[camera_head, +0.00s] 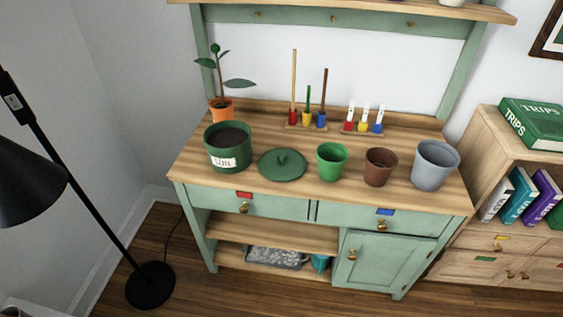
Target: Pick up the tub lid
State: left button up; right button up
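The tub lid (283,167) is a round green disc with a small raised handle on top. It lies flat on the wooden top of the green potting bench (250,183). The green tub (222,155), with a white label and dark soil in it, stands open just left of the lid. A green pot (332,160) stands just right of the lid. Neither of my grippers shows in the head view.
A brown pot (380,168) and a grey pot (435,165) stand further right. Behind are a potted plant (222,105), a tool rack (307,125) and small labelled markers (363,124). A black floor lamp (75,200) stands left of the bench, a bookshelf (510,145) right.

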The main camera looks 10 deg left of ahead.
aim_at(280, 164)
jog(key=i+l, duration=0.15)
jog(key=l, duration=0.2)
jog(key=i+l, duration=0.1)
jog(key=l, duration=0.2)
jog(key=i+l+u, duration=0.1)
jog(key=l, duration=0.25)
jog(key=i+l, duration=0.15)
jog(key=l, duration=0.15)
